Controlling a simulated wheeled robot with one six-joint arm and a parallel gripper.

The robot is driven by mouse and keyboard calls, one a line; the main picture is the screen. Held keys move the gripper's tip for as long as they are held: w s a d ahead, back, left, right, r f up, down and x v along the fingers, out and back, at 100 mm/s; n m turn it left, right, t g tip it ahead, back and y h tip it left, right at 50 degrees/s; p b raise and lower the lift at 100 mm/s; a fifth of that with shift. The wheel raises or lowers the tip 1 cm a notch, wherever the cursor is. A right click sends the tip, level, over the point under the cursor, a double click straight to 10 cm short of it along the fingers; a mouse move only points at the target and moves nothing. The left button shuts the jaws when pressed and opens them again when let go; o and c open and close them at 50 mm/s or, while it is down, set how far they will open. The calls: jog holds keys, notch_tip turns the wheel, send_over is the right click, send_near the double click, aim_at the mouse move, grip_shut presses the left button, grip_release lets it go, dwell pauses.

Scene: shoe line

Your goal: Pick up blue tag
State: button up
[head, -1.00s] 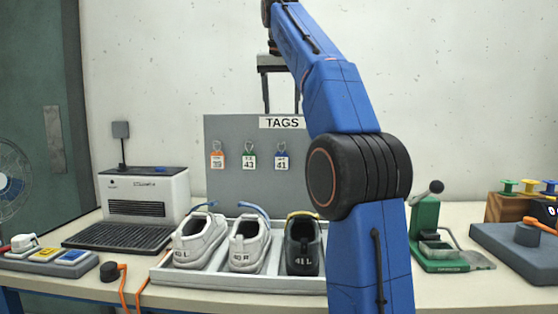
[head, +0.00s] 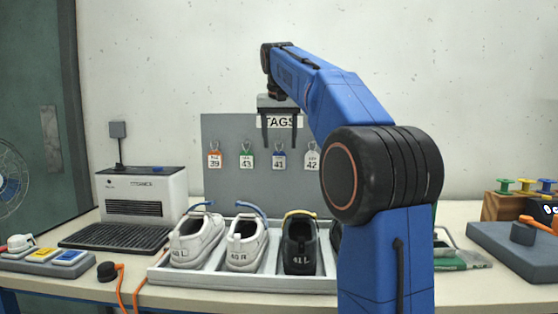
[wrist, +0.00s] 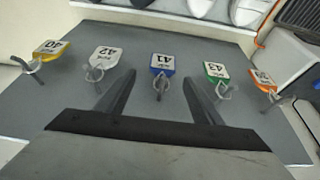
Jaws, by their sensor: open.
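The blue tag (head: 280,160), marked 41, hangs from a hook on the grey tag board (head: 225,185). It also shows in the wrist view (wrist: 161,66), with its ring on a peg, roughly centred beyond my two fingers. My gripper (head: 280,146) is open and empty. In the head view it hangs in front of the upper board, with its fingertips just above the blue tag. In the wrist view the fingers (wrist: 160,85) point toward the board on either side of the blue tag's peg; I cannot tell the exact gap to the tag.
Other tags hang beside it: green 43 (head: 247,161), orange 39 (head: 215,160), white 42 (head: 312,160) and yellow 40 (wrist: 52,48). A tray (head: 215,280) of shoes stands in front of the board. A printer-like machine (head: 142,195) stands left.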

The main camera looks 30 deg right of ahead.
aim_at(279, 152)
jog(key=shift+a+x, duration=0.2)
jog(key=shift+x, duration=2.35)
jog(key=shift+w, duration=0.1)
jog(key=c, duration=1.1)
